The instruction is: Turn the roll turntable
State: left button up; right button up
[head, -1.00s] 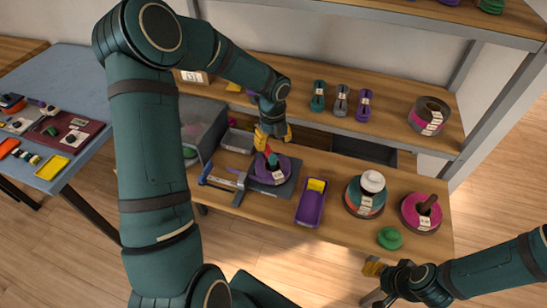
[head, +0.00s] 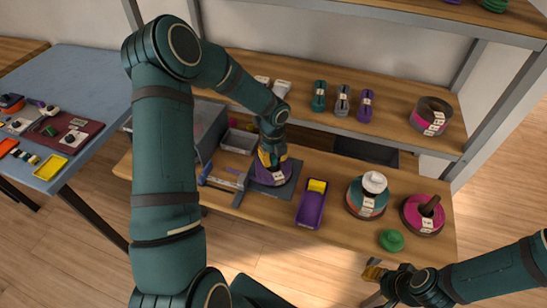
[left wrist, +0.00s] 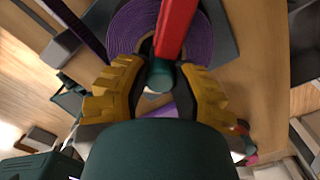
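The purple roll (head: 283,176) lies flat on the dark turntable plate (head: 258,188) on the bench. A red bar (left wrist: 174,28) with a teal end stands over the roll's centre in the left wrist view, where the purple roll (left wrist: 128,33) is right below. My left gripper (head: 270,160) is low over the roll. In the left wrist view its yellow fingers (left wrist: 160,88) are apart, one on each side of the teal end, with gaps visible. My right gripper (head: 373,272) hangs beyond the bench's front edge at lower right; its finger gap is unclear.
A purple tray (head: 310,210) stands right of the turntable, then a teal roll with a white knob (head: 375,182), a magenta roll (head: 424,220) and a green knob (head: 391,240). A caliper-like tool (head: 222,182) lies left. A shelf (head: 390,133) is behind.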

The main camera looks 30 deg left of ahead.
pick_arm(q)
grip_shut()
jog(key=shift+n, duration=0.5)
